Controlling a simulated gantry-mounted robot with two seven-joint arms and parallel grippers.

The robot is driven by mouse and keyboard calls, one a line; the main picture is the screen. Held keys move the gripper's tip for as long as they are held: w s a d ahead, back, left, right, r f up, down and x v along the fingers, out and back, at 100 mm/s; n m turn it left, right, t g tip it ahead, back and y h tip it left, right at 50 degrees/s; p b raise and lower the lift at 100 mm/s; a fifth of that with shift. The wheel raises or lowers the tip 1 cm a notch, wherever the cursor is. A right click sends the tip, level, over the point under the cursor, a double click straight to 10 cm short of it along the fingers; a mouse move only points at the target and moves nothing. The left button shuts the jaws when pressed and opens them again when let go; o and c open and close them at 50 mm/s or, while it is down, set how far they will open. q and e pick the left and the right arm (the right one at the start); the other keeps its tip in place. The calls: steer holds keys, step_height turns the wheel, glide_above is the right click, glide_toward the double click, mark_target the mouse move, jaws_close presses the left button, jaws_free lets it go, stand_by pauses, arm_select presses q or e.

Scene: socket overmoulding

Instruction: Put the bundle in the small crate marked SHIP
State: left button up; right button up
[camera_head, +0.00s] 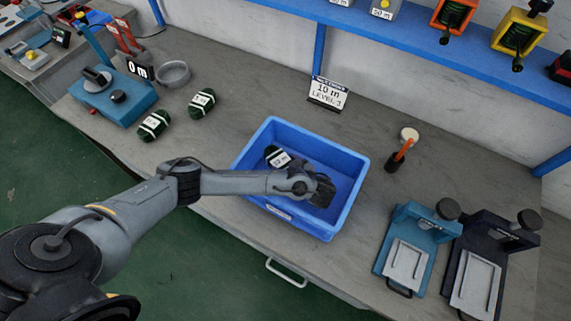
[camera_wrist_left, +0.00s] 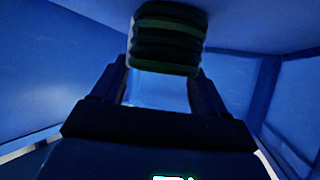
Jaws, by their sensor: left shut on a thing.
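A blue crate (camera_head: 350,208) stands on the bench, with a small white label (camera_head: 278,213) on its front that is too small to read. My left gripper (camera_head: 323,192) reaches down inside the crate, towards its right side. In the left wrist view, my left gripper (camera_wrist_left: 165,85) is shut on a dark green banded bundle (camera_wrist_left: 168,38), with blue crate walls around it. In the head view the gripper hides most of what it holds. A dark green bundle with a white label (camera_head: 278,157) shows in the crate behind my forearm. My right gripper is not in view.
Two more dark green bundles (camera_head: 153,125) (camera_head: 202,102) lie on the bench at left, near a grey round dish (camera_head: 173,74) and a blue device. A sign reading 10 m (camera_head: 329,94) stands behind the crate. Two clamp-like presses (camera_head: 408,250) (camera_head: 482,270) stand at right.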

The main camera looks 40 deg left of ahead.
arm_select(q)
steer(key=shift+f, duration=0.15)
steer(key=o, duration=1.4)
